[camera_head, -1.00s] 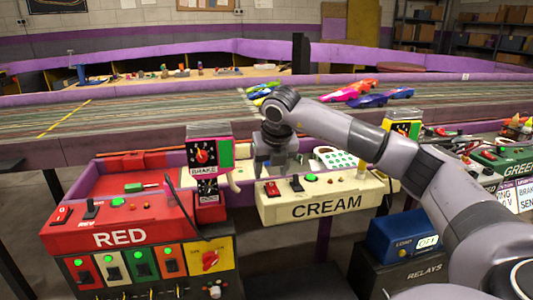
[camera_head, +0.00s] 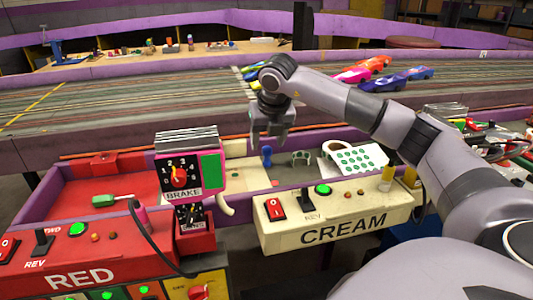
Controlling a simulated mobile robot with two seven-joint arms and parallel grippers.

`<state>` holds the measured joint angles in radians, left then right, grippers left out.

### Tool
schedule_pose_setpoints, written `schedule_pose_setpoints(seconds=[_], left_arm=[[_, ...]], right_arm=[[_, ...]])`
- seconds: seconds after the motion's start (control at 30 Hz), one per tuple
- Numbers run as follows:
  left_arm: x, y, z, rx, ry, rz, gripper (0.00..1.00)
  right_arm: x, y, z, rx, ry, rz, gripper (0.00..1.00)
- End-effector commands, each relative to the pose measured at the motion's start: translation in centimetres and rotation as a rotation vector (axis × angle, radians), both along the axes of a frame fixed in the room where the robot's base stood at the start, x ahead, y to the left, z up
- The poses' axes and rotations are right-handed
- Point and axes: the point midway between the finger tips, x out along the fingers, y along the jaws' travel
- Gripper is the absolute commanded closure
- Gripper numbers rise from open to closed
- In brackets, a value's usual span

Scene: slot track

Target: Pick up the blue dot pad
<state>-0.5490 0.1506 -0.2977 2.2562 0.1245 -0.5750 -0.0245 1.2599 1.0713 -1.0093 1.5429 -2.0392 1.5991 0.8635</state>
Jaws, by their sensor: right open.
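A white pad with rows of green dots (camera_head: 360,159) lies in the tray behind the cream control box, at its right part. I see no pad with blue dots. A small blue peg-like piece (camera_head: 267,154) stands in the same tray, just below my right gripper. My right gripper (camera_head: 269,142) points down over the back of the tray, left of the dotted pad and apart from it. It is open, and I see nothing between its fingers. My left gripper is not in view.
The cream control box (camera_head: 340,223) with switches stands in front of the tray. A brake unit (camera_head: 181,172) and the red tray (camera_head: 82,190) are to the left. Behind runs the slot track (camera_head: 140,98) with several toy cars (camera_head: 396,78).

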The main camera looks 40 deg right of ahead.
Motion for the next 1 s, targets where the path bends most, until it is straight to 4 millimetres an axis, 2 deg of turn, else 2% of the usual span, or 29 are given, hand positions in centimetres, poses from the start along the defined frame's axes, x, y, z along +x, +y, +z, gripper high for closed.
schedule_pose_setpoints(seconds=[0.5, 0.83, 1.0], left_arm=[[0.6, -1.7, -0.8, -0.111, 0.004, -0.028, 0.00], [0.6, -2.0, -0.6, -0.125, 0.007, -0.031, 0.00], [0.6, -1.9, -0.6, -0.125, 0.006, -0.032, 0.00]], right_arm=[[2.3, -1.7, -5.9, 0.000, 0.002, 0.000, 0.42], [2.5, -1.9, -6.4, -0.001, 0.002, 0.001, 0.42], [2.5, -1.9, -6.3, -0.001, 0.002, 0.001, 0.97]])
